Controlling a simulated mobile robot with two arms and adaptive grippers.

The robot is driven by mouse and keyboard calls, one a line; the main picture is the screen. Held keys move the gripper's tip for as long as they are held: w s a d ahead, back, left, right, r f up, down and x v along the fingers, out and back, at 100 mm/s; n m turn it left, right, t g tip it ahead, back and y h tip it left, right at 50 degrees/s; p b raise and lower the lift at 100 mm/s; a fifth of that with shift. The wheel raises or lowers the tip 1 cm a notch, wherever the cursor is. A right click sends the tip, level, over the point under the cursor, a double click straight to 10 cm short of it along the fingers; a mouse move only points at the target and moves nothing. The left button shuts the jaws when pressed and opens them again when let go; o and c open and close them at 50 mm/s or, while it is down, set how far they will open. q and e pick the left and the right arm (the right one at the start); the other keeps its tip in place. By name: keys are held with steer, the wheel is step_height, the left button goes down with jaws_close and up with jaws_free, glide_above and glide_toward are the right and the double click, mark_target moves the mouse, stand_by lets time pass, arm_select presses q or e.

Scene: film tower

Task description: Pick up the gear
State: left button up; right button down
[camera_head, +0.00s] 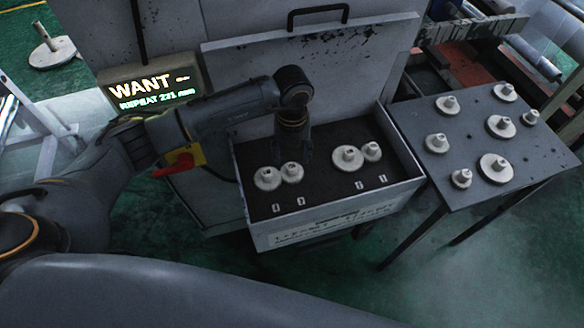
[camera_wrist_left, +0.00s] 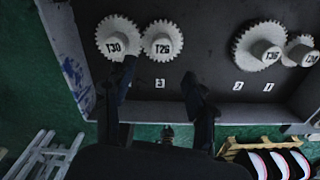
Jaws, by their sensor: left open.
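Two white gears marked T30 (camera_head: 267,178) and T26 (camera_head: 292,172) sit side by side in the left part of an open tray (camera_head: 334,220). Two more, a larger gear (camera_head: 347,158) and a smaller gear (camera_head: 372,151), sit in its right part. My left gripper (camera_head: 292,148) points down over the tray, just behind the left pair in the head view. In the left wrist view its two fingers (camera_wrist_left: 158,88) are spread and empty, below the T30 gear (camera_wrist_left: 119,38) and T26 gear (camera_wrist_left: 162,40). My right gripper is not in view.
A grey table (camera_head: 470,140) at right holds several white gears. A lit sign (camera_head: 150,90) reads "WANT" and "REPEAT 221 mm". A grey panel with a black handle (camera_head: 318,14) rises behind the tray. A white gear-like part (camera_head: 52,50) stands at far left.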

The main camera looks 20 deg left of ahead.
mark_target(292, 166)
arm_select(q)
steer(key=f, duration=0.2)
steer(key=f+p, duration=0.1)
steer(key=shift+w+a, duration=0.1)
steer(key=shift+w, duration=0.15)
steer(key=f, duration=0.2)
steer(key=f+p, duration=0.1)
steer(key=shift+w+a+f, duration=0.1)
steer(key=shift+w, duration=0.2)
steer(key=shift+f, duration=0.25)
jaws_close()
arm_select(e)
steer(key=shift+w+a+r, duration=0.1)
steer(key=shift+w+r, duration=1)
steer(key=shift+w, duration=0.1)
